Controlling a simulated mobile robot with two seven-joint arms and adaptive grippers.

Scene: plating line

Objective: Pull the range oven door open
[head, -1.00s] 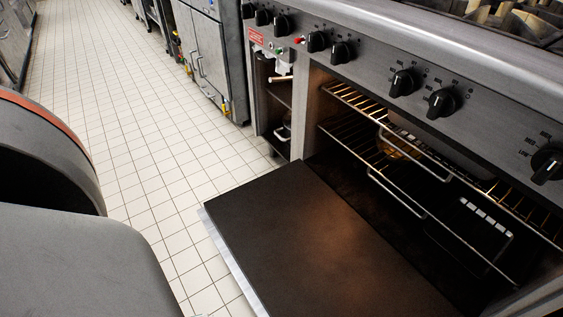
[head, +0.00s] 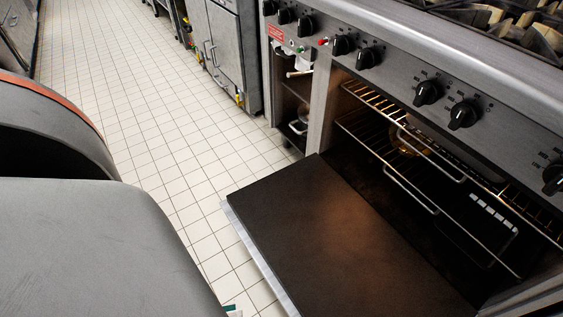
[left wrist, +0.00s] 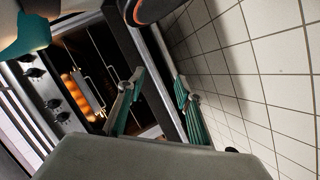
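The range oven door (head: 330,235) is swung down and lies about level, with the oven cavity (head: 400,215) exposed. A pale metal strip runs along its outer edge (head: 258,262). In the head view my left arm covers the lower left, and only a small teal bit of my left gripper (head: 232,310) shows at the bottom. In the left wrist view its two green fingers (left wrist: 157,108) are spread apart, one on each side of the door's edge strip (left wrist: 158,62); contact is unclear. A teal part at the top left may be my right gripper (left wrist: 28,38).
Wire racks (head: 400,150) sit inside the oven. Black knobs (head: 428,92) line the range front above, with burner grates on top. An open cabinet (head: 293,115) and steel units (head: 222,50) stand further back. The tiled floor (head: 130,110) left of the door is clear.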

